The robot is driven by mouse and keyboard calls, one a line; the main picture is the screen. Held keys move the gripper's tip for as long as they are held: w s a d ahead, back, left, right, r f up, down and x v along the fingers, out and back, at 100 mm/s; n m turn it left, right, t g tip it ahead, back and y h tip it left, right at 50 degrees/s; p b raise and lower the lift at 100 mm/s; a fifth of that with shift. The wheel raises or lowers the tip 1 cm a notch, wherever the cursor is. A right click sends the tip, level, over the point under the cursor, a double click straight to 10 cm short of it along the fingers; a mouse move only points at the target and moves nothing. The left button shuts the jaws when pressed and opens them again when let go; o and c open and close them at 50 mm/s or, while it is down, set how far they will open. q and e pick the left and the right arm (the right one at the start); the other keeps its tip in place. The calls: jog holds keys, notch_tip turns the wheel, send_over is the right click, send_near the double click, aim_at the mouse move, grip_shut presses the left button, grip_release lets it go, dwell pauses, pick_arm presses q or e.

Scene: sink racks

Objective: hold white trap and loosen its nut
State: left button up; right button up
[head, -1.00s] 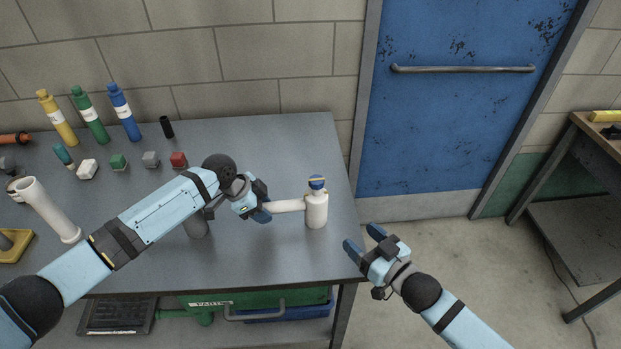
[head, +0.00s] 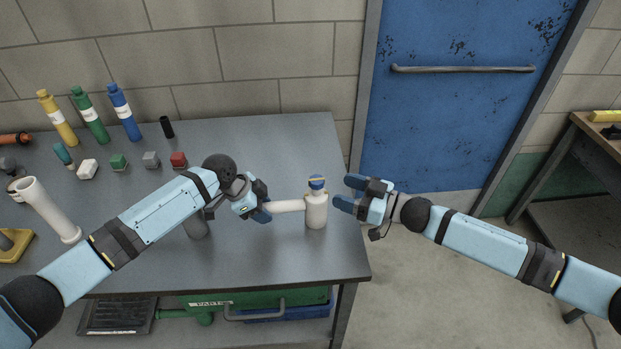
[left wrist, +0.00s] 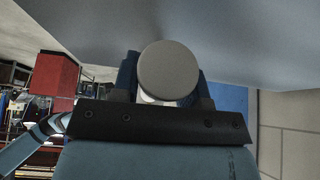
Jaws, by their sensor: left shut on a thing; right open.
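The white trap (head: 316,212) stands upright near the right end of the grey table, with a white side pipe (head: 287,206) pointing left. Its nut (head: 317,183) is blue with a yellowish band and sits on top. My left gripper (head: 264,210) is shut on the side pipe.
Yellow, green and blue bottles (head: 125,112) stand at the back left of the table (head: 275,150). Small blocks, including a red one (head: 179,160), lie before them. A white pipe (head: 47,208) stands at left. A green bin (head: 255,302) is below.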

aim_at(315, 175)
jog(key=x, duration=0.9)
jog(key=shift+w+a, duration=0.15)
jog(key=shift+a, duration=0.05)
jog(key=shift+c, duration=0.4)
jog(key=c, duration=0.9)
jog(key=shift+o, duration=0.2)
jog(key=shift+t, duration=0.3)
jog(key=m+t+h, duration=0.4)
jog(key=shift+w, duration=0.15)
jog(key=shift+w+d+r+m+t+h, duration=0.1)
jog(key=shift+w+d+m+t+h, duration=0.05)
jog(key=shift+m+t+h, duration=0.8)
jog(key=shift+w+d+r+m+t+h, duration=0.15)
jog(key=shift+m+t+h, duration=0.3)
jog(key=shift+m+h, duration=0.5)
jog(key=shift+d+f+h, duration=0.1)
jog(key=shift+d+h, duration=0.05)
jog(key=shift+h, duration=0.25)
jog(key=shift+d, duration=0.15)
